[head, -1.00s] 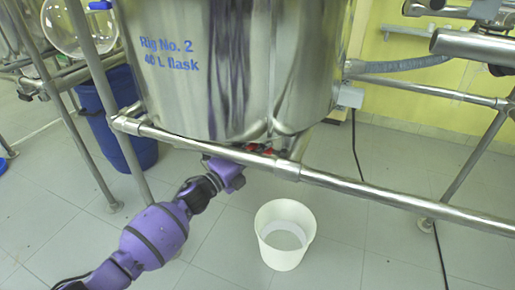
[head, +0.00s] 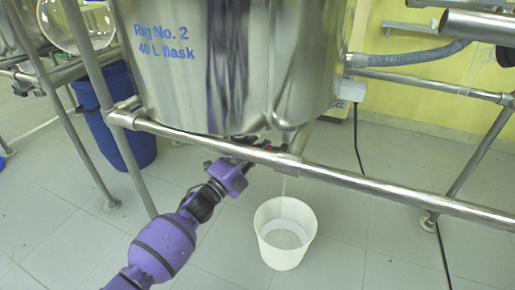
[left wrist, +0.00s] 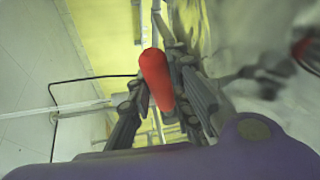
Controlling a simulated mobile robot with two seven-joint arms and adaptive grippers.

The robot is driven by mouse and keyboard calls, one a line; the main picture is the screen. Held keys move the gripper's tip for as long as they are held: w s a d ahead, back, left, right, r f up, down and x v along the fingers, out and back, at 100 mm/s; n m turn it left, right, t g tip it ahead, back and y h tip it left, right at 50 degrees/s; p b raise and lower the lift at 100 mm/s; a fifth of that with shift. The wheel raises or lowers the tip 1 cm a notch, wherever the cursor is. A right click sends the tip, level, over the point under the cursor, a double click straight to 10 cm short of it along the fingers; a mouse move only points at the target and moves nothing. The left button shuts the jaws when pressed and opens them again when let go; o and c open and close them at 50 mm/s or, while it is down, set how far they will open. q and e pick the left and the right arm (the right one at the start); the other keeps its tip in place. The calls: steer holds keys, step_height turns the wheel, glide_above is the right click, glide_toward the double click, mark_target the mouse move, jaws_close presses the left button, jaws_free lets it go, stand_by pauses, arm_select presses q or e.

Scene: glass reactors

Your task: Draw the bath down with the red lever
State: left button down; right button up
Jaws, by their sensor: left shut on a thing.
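The steel bath (head: 235,70), marked "Rig No. 2 40 L flask", fills the upper middle of the head view. Under it, behind the front rail, a small part of the red lever (head: 268,147) shows. My left gripper (head: 245,152) reaches under the rail, its fingers mostly hidden there. In the left wrist view the red lever (left wrist: 156,75) lies between the fingers of my left gripper (left wrist: 163,98), which is shut on it. A white bucket (head: 285,232) stands on the floor below the outlet pipe (head: 300,136). A faint thin stream seems to fall into it. My right gripper is out of view.
The steel front rail (head: 340,182) runs across just above my left gripper. A blue bin (head: 120,125) stands behind the frame leg at left. A grey hose (head: 410,60) and a black cable are at right. The floor around the bucket is clear.

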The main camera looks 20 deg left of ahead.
arm_select(q)
steer(key=shift+s+d+f+n+t+y+b, duration=0.1)
steer(key=shift+d+f+n+t+y+b, duration=0.2)
steer(key=shift+f+n, duration=0.45)
steer(key=shift+w+d+f+n+t+y+b, duration=0.1)
steer(key=shift+d+f+n+t+y+b, duration=0.25)
steer(key=shift+n, duration=0.85)
steer(key=shift+s+d+f+n+t+y+b, duration=0.15)
steer(key=shift+f+n+t+y+b, duration=0.3)
steer(key=shift+n, duration=0.5)
steer(key=shift+f, duration=0.1)
steer(key=c, duration=1.6)
jaws_free()
steer(key=v, duration=1.1)
steer(key=shift+s+a, duration=0.15)
steer(key=shift+s, duration=0.2)
steer(key=shift+f, duration=0.1)
